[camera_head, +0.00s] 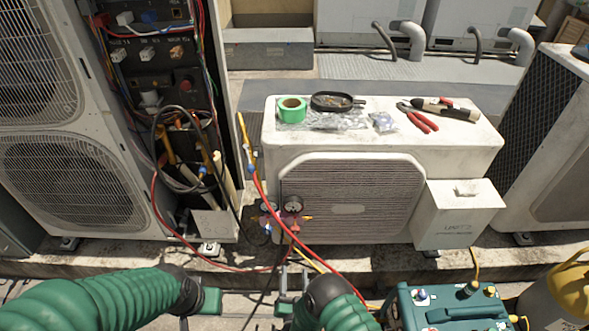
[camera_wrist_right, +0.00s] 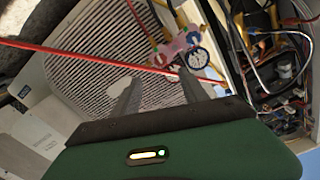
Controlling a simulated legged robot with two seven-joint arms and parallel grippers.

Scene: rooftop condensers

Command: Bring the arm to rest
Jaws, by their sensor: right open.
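My right gripper (camera_head: 292,278) is at the bottom centre of the head view, in front of the small white condenser unit (camera_head: 440,150). Its two fingers stand apart with nothing between them, as the right wrist view (camera_wrist_right: 158,85) also shows. A gauge manifold (camera_head: 292,205) with red and yellow hoses hangs beyond and above it, at the unit's left front. The manifold also shows in the wrist view (camera_wrist_right: 183,50), past the fingertips.
A red hose (camera_head: 340,278) runs down close to my right gripper. A teal machine (camera_head: 450,308) stands at lower right beside a yellow-topped tank (camera_head: 572,290). Open wiring (camera_head: 150,55) is at left.

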